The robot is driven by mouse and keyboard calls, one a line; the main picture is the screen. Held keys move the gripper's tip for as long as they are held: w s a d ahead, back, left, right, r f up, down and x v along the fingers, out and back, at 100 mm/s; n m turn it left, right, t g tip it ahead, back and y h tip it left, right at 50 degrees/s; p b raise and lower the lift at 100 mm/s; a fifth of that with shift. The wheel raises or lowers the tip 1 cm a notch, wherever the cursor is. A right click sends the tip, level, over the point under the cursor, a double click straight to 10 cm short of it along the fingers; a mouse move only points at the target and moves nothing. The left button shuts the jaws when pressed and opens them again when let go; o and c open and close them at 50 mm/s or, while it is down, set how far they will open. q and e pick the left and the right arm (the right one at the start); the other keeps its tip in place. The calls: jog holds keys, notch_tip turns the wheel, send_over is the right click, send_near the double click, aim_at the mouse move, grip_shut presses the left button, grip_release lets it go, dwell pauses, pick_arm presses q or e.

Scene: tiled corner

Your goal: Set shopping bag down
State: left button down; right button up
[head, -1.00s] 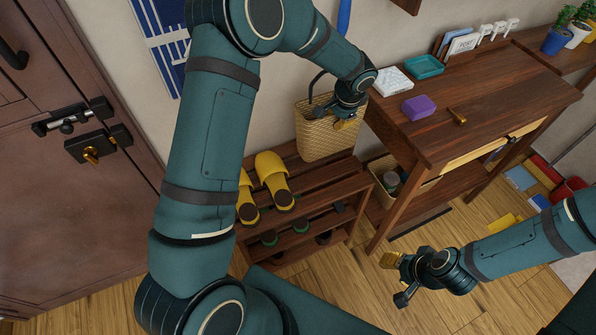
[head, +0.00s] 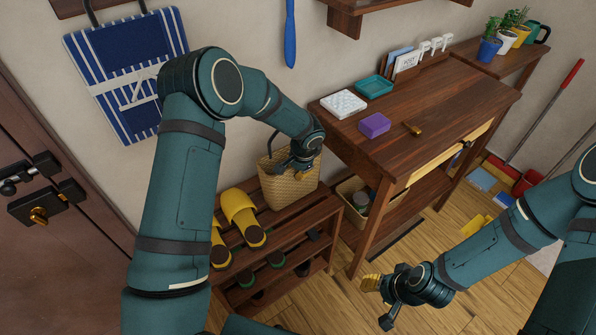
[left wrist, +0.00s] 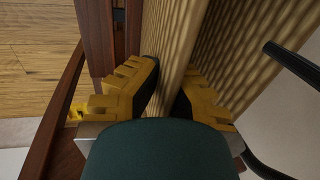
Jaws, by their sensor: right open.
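The woven straw shopping bag (head: 289,188) with a dark handle stands upright at the right end of the shoe rack's top, beside yellow slippers (head: 241,218). It appears to rest on the slats, though its contact is partly hard to see. My left gripper (head: 302,158) is at the bag's upper rim. In the left wrist view its yellow fingers (left wrist: 170,85) sit on both sides of the bag's woven wall (left wrist: 175,40), pinching it. My right gripper (head: 379,301) is open and empty over the floor, right of the rack.
The wooden shoe rack (head: 318,217) also holds dark shoes below. A striped blue bag (head: 128,75) hangs on the wall. A door is at left.

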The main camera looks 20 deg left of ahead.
pick_arm(q)
jog(key=c, duration=1.6)
grip_release()
jog(key=shift+f, duration=0.2)
jog(key=o, duration=0.5)
jog(key=shift+c, duration=0.2)
jog(key=shift+r, duration=0.1)
